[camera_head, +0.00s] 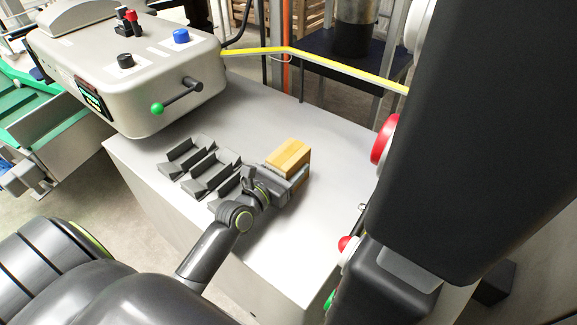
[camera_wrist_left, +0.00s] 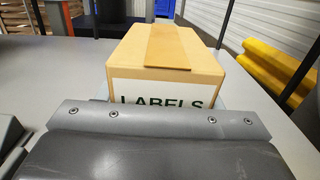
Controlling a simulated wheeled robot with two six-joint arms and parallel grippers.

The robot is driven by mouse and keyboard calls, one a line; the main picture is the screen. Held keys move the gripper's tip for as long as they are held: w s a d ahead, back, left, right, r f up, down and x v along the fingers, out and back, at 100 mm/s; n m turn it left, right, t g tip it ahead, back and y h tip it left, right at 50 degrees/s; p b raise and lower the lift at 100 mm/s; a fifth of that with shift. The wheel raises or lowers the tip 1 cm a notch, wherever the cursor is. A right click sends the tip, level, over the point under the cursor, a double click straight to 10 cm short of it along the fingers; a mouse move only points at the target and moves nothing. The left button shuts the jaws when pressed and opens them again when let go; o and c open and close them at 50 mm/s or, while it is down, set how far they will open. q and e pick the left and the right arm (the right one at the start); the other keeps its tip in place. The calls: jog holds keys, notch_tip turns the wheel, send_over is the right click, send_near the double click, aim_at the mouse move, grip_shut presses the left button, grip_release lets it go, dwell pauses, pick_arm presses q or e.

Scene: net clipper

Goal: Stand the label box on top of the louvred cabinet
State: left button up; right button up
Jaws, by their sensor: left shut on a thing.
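My left gripper (camera_head: 287,180) is shut on the box, which looks upright. The box is over the plain grey top (camera_head: 290,235) of a cabinet-like block; I cannot tell if it touches it. No louvres show, so I cannot tell whether this is the louvred cabinet. My right gripper is out of view.
Several dark grey angled holders (camera_head: 203,168) sit left of the box. A pale machine housing (camera_head: 135,62) with knobs and a green-tipped lever stands at the back left. A yellow rail (camera_head: 330,66) crosses behind. Red buttons (camera_head: 384,140) and a large dark body bound the right.

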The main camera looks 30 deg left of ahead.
pick_arm(q)
jog(key=shift+f, duration=0.1)
jog(key=o, duration=1.2)
jog(key=shift+s, duration=0.15)
jog(key=s, duration=0.3)
jog(key=s+a, duration=0.1)
jog(key=s, duration=0.6)
jog(key=shift+a+b, duration=0.2)
jog(key=shift+b, duration=0.15)
jog(key=shift+s+a, duration=0.1)
jog(key=shift+s, duration=0.75)
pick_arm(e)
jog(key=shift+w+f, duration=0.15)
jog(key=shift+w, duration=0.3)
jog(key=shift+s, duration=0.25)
